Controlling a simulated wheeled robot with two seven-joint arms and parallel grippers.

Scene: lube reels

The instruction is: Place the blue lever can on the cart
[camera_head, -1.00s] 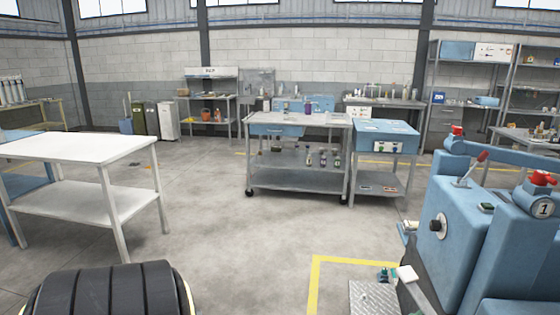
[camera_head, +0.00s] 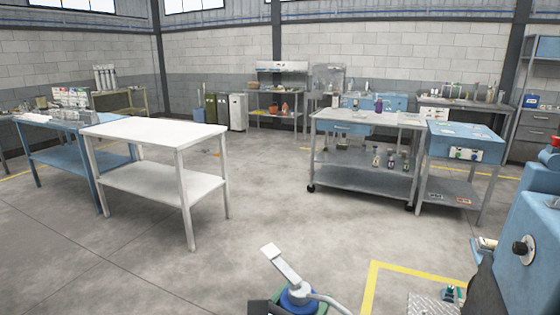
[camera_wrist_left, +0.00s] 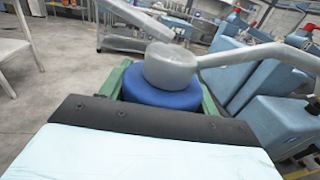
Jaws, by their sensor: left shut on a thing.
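The blue lever can (camera_head: 297,298) shows at the bottom of the head view, with a grey top and a long pale lever. My left gripper (camera_head: 284,306) is shut on it. In the left wrist view, the can's blue body (camera_wrist_left: 163,96) sits between green jaws (camera_wrist_left: 112,84), and its lever runs off to the right. The can is held clear of the cart. The grey wheeled cart (camera_head: 362,181) stands ahead, right of the middle, with bottles on its lower shelf and a purple item on top. My right gripper is not in view.
A white table (camera_head: 150,131) stands at the left, with a blue table (camera_head: 52,160) behind it. A blue-topped stand (camera_head: 466,133) adjoins the cart's right side. A blue machine (camera_head: 530,235) fills the right edge. Open concrete floor lies before the cart.

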